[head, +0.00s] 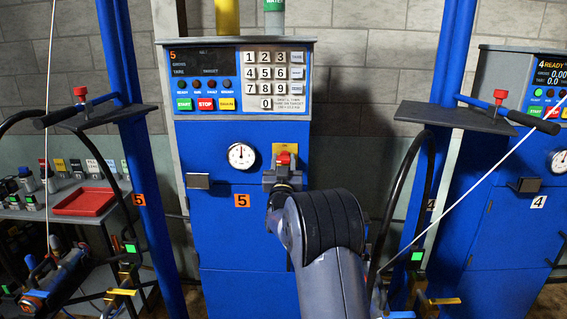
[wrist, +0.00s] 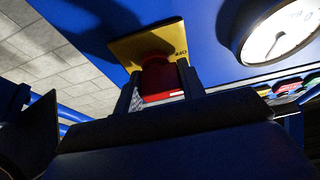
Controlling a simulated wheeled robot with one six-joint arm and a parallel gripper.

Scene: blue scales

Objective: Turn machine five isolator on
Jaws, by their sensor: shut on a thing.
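Machine five (head: 225,235) is a blue cabinet with an orange "5" label, straight ahead in the head view. Its isolator is a red knob (head: 284,158) on a yellow plate (head: 278,149), right of the round gauge. My gripper (head: 283,172) is at the knob, with my arm reaching up from below. In the wrist view the red knob (wrist: 158,80) sits between my two fingers, against the yellow plate (wrist: 130,50). My gripper is shut on the knob. The fingers hide its sides, so I cannot tell its exact angle. Machine five's display (head: 200,60) is dark.
The gauge (head: 241,156) is close left of the knob. A keypad (head: 274,78) is above. Machine four (head: 520,220) at right has a lit display reading READY. Blue posts (head: 140,160) with black handles flank the cabinet. A red tray (head: 84,201) lies on a left bench.

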